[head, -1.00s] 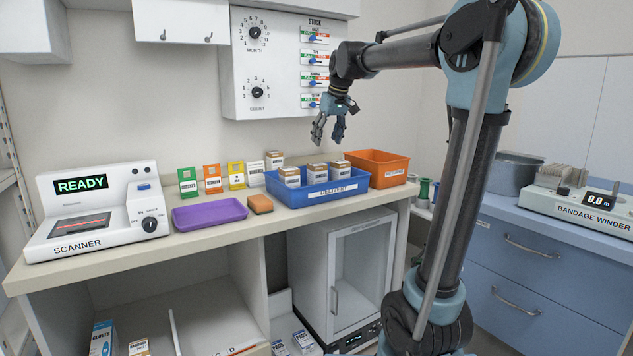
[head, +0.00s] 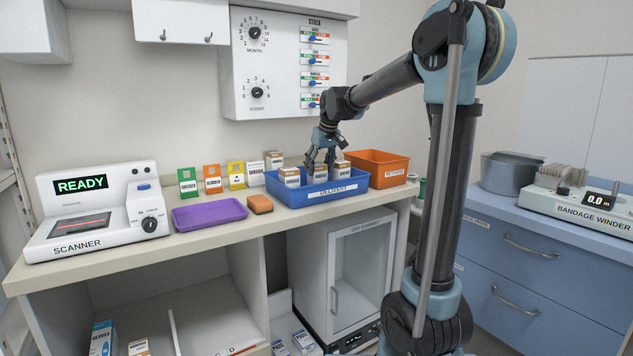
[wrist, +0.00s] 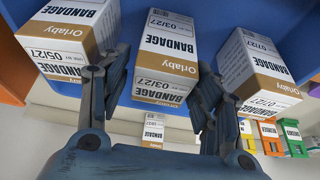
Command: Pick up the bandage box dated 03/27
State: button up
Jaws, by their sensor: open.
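The bandage box dated 03/27 (wrist: 165,60) is white and tan and stands in the middle of three boxes in the blue delivery tray (head: 318,193). The same box shows in the head view (head: 320,176), partly hidden by my fingers. My gripper (head: 325,166) is open above and around it. In the wrist view, my gripper (wrist: 162,70) has one finger on each side of this box; I cannot tell whether they touch it. The box dated 05/27 (wrist: 62,35) is at the left of the wrist view and the one dated 07/27 (wrist: 250,70) at the right.
An orange bin (head: 389,180) is right of the tray. Another bandage box (head: 273,160) stands behind the tray, beside several coloured cards (head: 213,179). A brown sponge (head: 260,204), a purple tray (head: 209,214) and the scanner (head: 95,215) are to the left.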

jog(key=x, duration=0.3)
jog(key=shift+w+a+f, duration=0.1)
jog(key=shift+w+a, duration=0.2)
jog(key=shift+w+a+f, duration=0.15)
jog(key=shift+w+f, duration=0.05)
jog(key=shift+f, duration=0.45)
jog(key=c, duration=0.9)
